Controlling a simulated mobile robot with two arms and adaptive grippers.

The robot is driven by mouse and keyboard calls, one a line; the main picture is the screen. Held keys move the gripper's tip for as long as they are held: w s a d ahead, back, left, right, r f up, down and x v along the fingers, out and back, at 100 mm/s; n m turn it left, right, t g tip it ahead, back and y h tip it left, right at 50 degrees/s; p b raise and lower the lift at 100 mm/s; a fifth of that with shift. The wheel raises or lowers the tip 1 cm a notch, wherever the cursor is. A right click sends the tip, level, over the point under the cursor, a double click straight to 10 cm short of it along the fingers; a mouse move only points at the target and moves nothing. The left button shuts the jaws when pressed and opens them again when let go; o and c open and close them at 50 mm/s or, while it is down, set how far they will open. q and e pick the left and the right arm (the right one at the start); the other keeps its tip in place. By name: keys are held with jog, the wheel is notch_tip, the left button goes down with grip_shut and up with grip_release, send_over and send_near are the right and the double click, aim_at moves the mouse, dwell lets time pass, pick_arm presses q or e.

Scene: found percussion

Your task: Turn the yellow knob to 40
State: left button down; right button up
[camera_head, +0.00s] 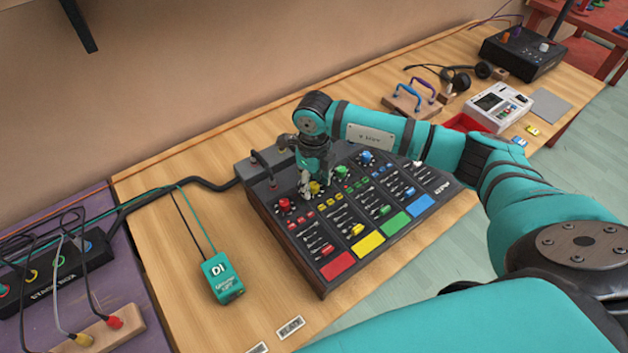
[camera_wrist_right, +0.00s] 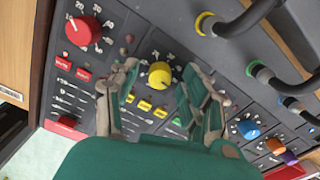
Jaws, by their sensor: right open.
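The yellow knob (camera_head: 314,187) sits on the sloped panel of the dark mixer (camera_head: 322,280), second in the row of knobs. In the right wrist view the yellow knob (camera_wrist_right: 160,74) shows between the fingers, with small scale numbers around it. My right gripper (camera_head: 311,188) points down over it; in the wrist view my right gripper (camera_wrist_right: 160,92) is open, one finger on each side. I cannot tell whether a finger touches the knob. The green knob is partly hidden by a finger in the wrist view. My left gripper is not in view.
A red knob (camera_head: 284,204) is close on the left, and green (camera_head: 342,170) and blue (camera_head: 366,156) knobs are on the right. Cables (camera_wrist_right: 250,20) plug in behind the knobs. A teal DI box (camera_head: 221,278) stands left of the mixer on bare wood.

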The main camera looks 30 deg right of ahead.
jog(key=shift+c, duration=0.5)
grip_shut()
jog(key=n+b, duration=0.2)
jog(key=shift+w+f+b, duration=0.1)
jog(key=shift+f+b, duration=0.05)
jog(key=shift+b, duration=0.2)
jog(key=n+b, duration=0.4)
jog(key=shift+r+n+b, duration=0.2)
jog(key=shift+n+b, duration=1.5)
jog(key=shift+n, duration=0.3)
